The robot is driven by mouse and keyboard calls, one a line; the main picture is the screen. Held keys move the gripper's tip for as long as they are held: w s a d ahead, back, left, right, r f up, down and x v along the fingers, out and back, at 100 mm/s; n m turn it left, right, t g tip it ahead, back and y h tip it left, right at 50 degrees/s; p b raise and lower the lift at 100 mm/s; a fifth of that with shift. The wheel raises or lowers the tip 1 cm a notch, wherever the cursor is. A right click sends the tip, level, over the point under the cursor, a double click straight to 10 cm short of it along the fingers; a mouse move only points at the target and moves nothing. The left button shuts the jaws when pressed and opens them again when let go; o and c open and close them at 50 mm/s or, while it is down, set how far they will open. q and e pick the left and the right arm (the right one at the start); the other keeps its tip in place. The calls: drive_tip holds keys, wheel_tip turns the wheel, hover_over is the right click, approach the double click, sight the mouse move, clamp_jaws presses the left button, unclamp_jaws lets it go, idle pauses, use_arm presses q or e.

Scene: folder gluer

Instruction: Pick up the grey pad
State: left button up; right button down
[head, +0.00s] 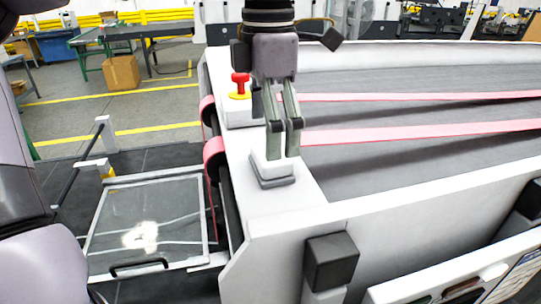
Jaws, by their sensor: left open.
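The grey pad (274,183) lies on the white end ledge of the machine, with a paler block-like upper part. My left gripper (283,155) points down right over it, its two fingers slightly apart. The fingertips overlap the pale upper part in the head view. I cannot tell whether they touch it. The fingers hide part of the pad's top. My right gripper is not in view.
A red emergency button (240,84) on a yellow base stands on the ledge behind the gripper. Pink belts (420,133) run right across the grey machine bed. A black block (331,261) sticks out at the front. A framed clear panel (150,215) is at the lower left.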

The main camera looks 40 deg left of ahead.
use_arm(q)
wheel_tip(320, 180, down, 4)
drive_tip(key=shift+w+f+p, duration=0.1)
drive_tip(key=shift+w+p, duration=0.05)
drive_tip(key=shift+p, duration=0.9)
drive_tip(key=shift+f, duration=0.2)
drive_tip(key=shift+d+r, duration=0.1)
drive_tip(key=shift+d, duration=0.05)
drive_tip(key=shift+c, duration=1.3)
drive_tip(key=c, duration=1.1)
